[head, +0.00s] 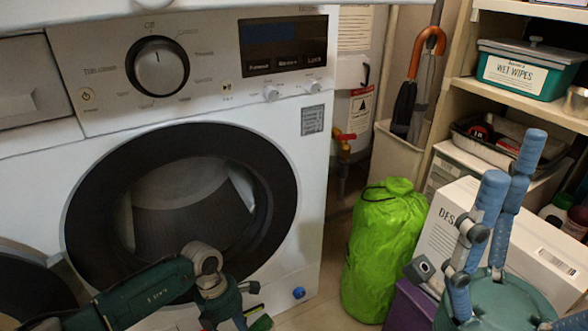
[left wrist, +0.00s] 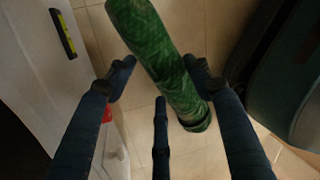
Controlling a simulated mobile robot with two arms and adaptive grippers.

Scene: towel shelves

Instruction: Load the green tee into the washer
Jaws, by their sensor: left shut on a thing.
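The green tee (left wrist: 165,62) is a rolled green bundle in the left wrist view, lying slanted between the blue fingers of my left gripper (left wrist: 158,75). The gripper is shut on it, above the tiled floor. In the head view my left arm is low in front of the washer (head: 318,215), with the gripper mostly below the bottom edge. The washer's round opening (head: 180,205) has a wide black ring; a dark round rim at the lower left appears to be the door (head: 30,285) swung open. My right gripper (head: 515,170) has its fingers spread, empty, at the right.
A bright green sack (head: 383,250) stands on the floor right of the washer. Shelves at the right hold a wet wipes tub (head: 525,70). An umbrella (head: 420,70) stands at the back.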

